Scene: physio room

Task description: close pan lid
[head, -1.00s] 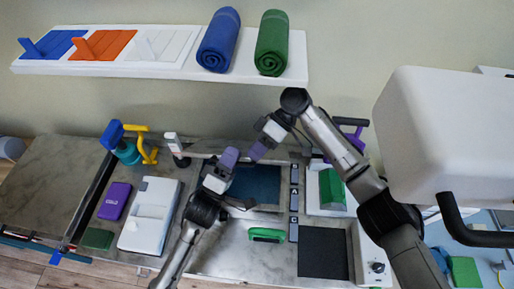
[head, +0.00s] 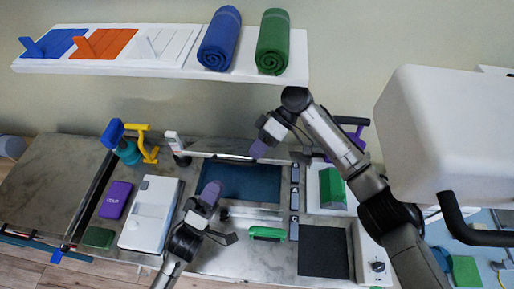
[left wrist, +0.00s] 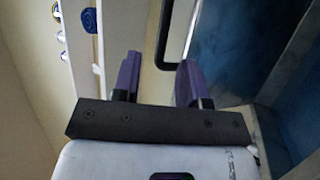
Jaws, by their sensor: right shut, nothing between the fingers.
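A dark blue rectangular pan opening (head: 245,182) is set in the grey counter, with its inside uncovered. A thin dark-and-pale edge (head: 225,157) runs along its back side; I cannot tell whether this is the lid seen edge-on. My left gripper (head: 210,190) is over the pan's front left corner. In the left wrist view its two purple fingers (left wrist: 158,82) stand apart with nothing between them, and a blue surface lies to the right. My right gripper (head: 258,150) is shut and empty near the pan's back edge.
A white device (head: 150,215) and a purple box (head: 115,200) stand left of the pan. A green-handled item (head: 267,233) lies in front. A dark pad (head: 323,252) and a green block (head: 332,188) are to the right. A wall shelf (head: 150,67) holds rolled towels.

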